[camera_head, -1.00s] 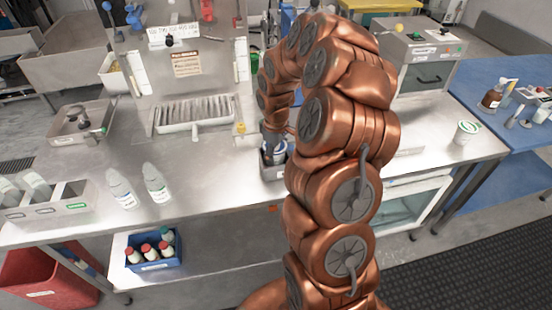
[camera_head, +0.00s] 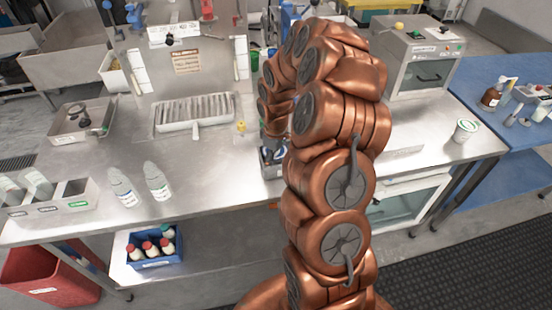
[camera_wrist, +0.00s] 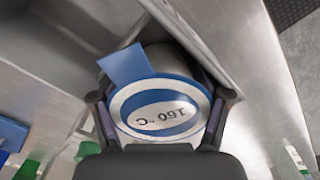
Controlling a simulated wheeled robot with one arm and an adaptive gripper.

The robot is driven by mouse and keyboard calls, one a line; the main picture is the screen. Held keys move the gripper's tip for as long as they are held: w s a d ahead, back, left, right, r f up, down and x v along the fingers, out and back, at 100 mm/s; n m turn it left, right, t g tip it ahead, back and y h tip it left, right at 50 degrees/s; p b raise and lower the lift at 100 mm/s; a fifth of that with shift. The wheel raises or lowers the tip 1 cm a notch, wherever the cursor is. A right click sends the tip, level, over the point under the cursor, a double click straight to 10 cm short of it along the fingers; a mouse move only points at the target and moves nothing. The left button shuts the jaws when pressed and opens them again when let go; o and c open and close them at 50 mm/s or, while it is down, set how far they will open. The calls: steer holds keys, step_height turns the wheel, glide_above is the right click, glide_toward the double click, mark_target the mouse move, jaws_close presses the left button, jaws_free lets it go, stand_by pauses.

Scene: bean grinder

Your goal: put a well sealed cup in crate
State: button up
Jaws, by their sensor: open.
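My gripper (camera_wrist: 160,100) is open, one finger on each side of the cup's rim. The cup stands against metal walls of a small metal crate (camera_wrist: 215,30). In the head view the crate (camera_head: 272,170) sits at the counter's front edge, and my arm hides most of it. Whether the lid is tightly seated cannot be told. Another cup (camera_head: 466,131), white with a green-edged lid, stands on the counter at the right.
Two clear bottles (camera_head: 157,182) and a grey divided box (camera_head: 60,198) stand at the left of the counter. A blue crate (camera_head: 153,255) of bottles sits on the shelf below. A metal oven-like box (camera_head: 425,60) stands at the back right.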

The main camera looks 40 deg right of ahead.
steer(key=shift+w+r+b, duration=0.15)
steer(key=shift+r+b, duration=0.2)
steer(key=shift+r, duration=0.25)
step_height(320, 180, up, 10)
steer(key=b, duration=0.3)
steer(key=shift+r, duration=0.25)
steer(key=shift+a+r, duration=0.1)
steer(key=shift+r, duration=0.15)
steer(key=shift+s+a+r, duration=0.15)
steer(key=shift+s+a, duration=0.1)
steer(key=s+a+r, duration=0.2)
steer(key=s+a, duration=0.3)
steer(key=a, duration=0.2)
steer(key=s+a+r, duration=0.3)
steer(key=s+a, duration=0.2)
steer(key=a, duration=0.1)
steer(key=s+a+f+m+g, duration=0.1)
steer(key=s+a+m, duration=0.1)
steer(key=s, duration=0.8)
steer(key=s+a+f+m, duration=0.1)
steer(key=s+a, duration=0.4)
steer(key=s, duration=0.5)
steer(key=shift+a+m+g, duration=0.15)
steer(key=shift+m+g, duration=0.25)
steer(key=shift+m, duration=0.5)
